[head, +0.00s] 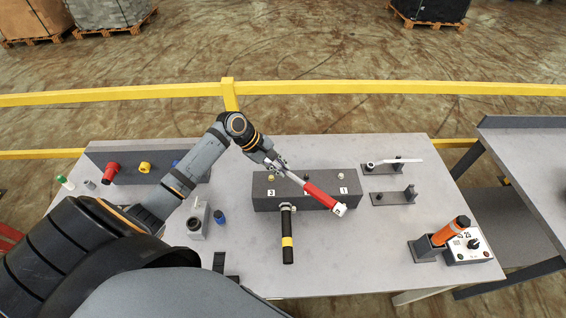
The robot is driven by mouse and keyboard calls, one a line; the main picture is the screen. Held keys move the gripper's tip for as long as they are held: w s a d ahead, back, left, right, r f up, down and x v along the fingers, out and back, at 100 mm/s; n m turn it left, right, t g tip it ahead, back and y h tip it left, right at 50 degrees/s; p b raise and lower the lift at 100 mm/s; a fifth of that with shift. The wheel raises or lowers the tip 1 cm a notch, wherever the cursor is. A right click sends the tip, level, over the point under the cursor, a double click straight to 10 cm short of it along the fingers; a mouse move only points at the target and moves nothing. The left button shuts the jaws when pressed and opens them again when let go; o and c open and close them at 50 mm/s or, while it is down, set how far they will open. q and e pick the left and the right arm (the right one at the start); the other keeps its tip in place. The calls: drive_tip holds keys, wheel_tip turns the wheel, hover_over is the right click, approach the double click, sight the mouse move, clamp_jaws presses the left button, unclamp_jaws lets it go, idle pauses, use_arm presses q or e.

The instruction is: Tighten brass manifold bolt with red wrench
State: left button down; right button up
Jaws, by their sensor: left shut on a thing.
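My left gripper (276,164) is shut on the red wrench (320,195), near the upper left end of its pale shaft. The wrench slants down to the right, its red length and white end crossing in front of the dark manifold block (262,203). The block carries white number labels. A brass-coloured bolt head (271,177) stands at its left part, near the wrench; another bolt (340,176) stands at its right part. I cannot tell whether the wrench touches any bolt. The middle of the block top is partly hidden by the wrench. My right gripper is not in view.
An orange-handled tool (450,231) stands beside a control box (470,250). A yellow rail (350,87) runs behind.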

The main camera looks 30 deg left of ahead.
use_arm(q)
drive_tip(key=shift+w+d+f, duration=0.1)
drive_tip(key=shift+w+d, duration=0.05)
drive_tip(key=shift+w, duration=0.1)
drive_tip(key=shift+s+f+b, duration=0.15)
drive_tip(key=shift+f+b, duration=0.2)
drive_tip(key=shift+f, duration=1.2)
drive_tip(key=shift+f+b, duration=0.5)
drive_tip(key=shift+f, duration=0.35)
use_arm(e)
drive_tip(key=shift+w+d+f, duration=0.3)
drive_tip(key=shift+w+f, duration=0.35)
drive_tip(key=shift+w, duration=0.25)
use_arm(q)
drive_tip(key=shift+r, duration=0.1)
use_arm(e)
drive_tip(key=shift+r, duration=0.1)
use_arm(q)
drive_tip(key=shift+p, duration=0.65)
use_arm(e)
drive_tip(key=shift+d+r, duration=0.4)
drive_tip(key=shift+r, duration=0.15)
